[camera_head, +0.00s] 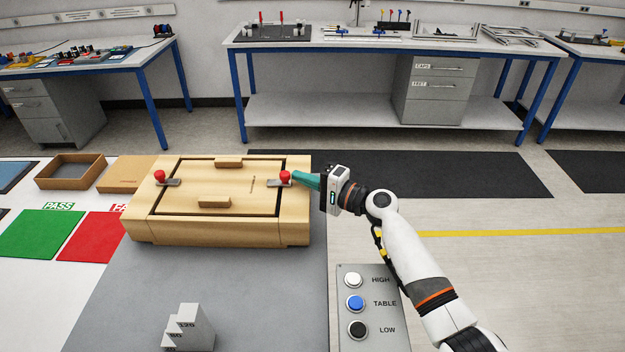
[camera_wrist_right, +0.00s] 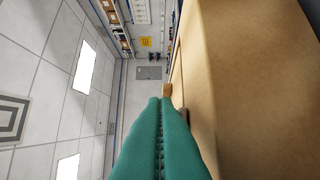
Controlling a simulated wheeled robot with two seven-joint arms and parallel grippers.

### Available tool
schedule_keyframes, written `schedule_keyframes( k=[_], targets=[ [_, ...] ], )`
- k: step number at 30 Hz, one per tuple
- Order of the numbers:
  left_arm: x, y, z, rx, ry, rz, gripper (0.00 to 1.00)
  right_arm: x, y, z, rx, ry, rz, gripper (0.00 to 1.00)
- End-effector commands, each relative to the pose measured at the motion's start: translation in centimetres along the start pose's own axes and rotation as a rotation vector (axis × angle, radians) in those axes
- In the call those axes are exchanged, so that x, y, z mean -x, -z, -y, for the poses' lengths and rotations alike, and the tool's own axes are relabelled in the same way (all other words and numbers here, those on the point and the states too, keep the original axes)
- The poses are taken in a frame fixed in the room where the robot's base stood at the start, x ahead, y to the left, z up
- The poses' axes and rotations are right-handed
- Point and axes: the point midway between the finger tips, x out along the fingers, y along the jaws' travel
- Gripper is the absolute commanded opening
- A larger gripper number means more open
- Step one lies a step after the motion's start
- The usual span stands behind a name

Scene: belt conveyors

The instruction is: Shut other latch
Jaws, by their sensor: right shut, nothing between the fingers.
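A wooden box (camera_head: 220,232) with an inset lid (camera_head: 225,182) sits on the grey table. Two latches with red knobs are on its top: the left latch (camera_head: 167,180) on the left side of the lid, the right latch (camera_head: 281,181) on the right side. Both latch bars lie roughly crosswise over the lid's edge. My right gripper (camera_head: 297,178) is shut and empty, its teal fingertips right at the right latch's red knob; I cannot tell whether they touch. In the right wrist view the shut teal fingers (camera_wrist_right: 158,135) point along the wooden surface. My left gripper is out of view.
A button panel (camera_head: 345,312) marked HIGH, TABLE and LOW stands at the front right, below my right arm. A grey stepped block (camera_head: 188,330) is at the front. An open wooden tray (camera_head: 70,171) and green and red mats (camera_head: 42,234) lie to the left.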

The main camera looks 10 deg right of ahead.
Motion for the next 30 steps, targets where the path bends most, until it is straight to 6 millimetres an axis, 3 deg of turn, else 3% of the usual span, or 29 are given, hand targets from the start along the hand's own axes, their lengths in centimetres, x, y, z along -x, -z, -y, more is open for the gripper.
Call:
schedule_keyframes(
  k=[5, 18, 27, 30],
  targets=[
    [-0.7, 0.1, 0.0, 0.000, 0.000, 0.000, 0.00, 1.6, 0.3, 0.2, 0.001, -0.002, -0.009, 0.00],
    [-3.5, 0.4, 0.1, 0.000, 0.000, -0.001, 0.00, 10.5, -0.1, 0.5, -0.001, 0.000, -0.002, 0.00],
    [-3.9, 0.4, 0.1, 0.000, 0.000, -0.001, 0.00, 12.3, -0.3, 0.2, -0.003, -0.001, 0.000, 0.00],
    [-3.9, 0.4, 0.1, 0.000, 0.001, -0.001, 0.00, 12.3, -0.6, 1.4, -0.002, 0.021, 0.018, 0.00]
  ],
)
